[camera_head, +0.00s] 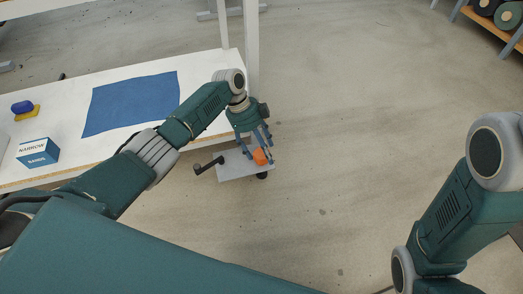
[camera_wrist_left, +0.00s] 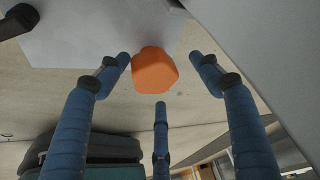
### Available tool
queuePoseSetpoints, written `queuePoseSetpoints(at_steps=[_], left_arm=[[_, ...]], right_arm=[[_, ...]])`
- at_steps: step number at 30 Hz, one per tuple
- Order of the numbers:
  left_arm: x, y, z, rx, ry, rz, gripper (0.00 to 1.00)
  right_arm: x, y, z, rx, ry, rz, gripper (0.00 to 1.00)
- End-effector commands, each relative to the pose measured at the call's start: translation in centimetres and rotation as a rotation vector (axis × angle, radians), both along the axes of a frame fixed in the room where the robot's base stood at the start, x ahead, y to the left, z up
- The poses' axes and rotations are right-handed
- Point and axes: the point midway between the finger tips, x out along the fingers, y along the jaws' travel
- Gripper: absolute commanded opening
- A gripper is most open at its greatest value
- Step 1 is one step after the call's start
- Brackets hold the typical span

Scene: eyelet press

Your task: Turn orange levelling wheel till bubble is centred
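The orange levelling wheel (camera_head: 260,157) is a small faceted knob at the edge of a grey plate (camera_head: 232,168) beside the workbench. In the left wrist view the wheel (camera_wrist_left: 154,72) sits between the fingertips of my left gripper (camera_wrist_left: 160,70). The three blue fingers are spread around it, with visible gaps on the left, right and below. In the head view my left gripper (camera_head: 262,149) points down over the wheel. No bubble or level vial can be made out in either view. My right gripper is out of view; only my right arm's links show.
A black crank handle (camera_head: 207,164) sticks out from the left of the plate. The white workbench (camera_head: 60,100) holds a blue cloth (camera_head: 130,103), a blue and white box (camera_head: 38,152) and a blue-yellow item (camera_head: 24,110). A white post (camera_head: 251,45) stands behind my gripper.

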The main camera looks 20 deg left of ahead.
Motion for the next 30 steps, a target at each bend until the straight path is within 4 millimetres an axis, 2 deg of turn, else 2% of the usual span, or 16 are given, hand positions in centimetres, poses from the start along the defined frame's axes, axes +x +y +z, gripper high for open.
queuePoseSetpoints(at_steps=[7, 11, 24, 30], left_arm=[[-0.2, 0.2, -0.2, 0.004, 0.005, 0.001, 0.64], [-0.1, 0.3, 0.6, 0.005, 0.003, 0.001, 0.64], [0.0, 0.0, 8.4, 0.002, 0.001, -0.002, 0.64], [-0.1, 0.0, 9.8, 0.003, 0.003, -0.002, 0.64]], right_arm=[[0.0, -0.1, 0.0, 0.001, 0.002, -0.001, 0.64], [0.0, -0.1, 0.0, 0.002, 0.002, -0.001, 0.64], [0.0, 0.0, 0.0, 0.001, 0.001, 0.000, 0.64], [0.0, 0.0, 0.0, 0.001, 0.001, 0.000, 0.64]])
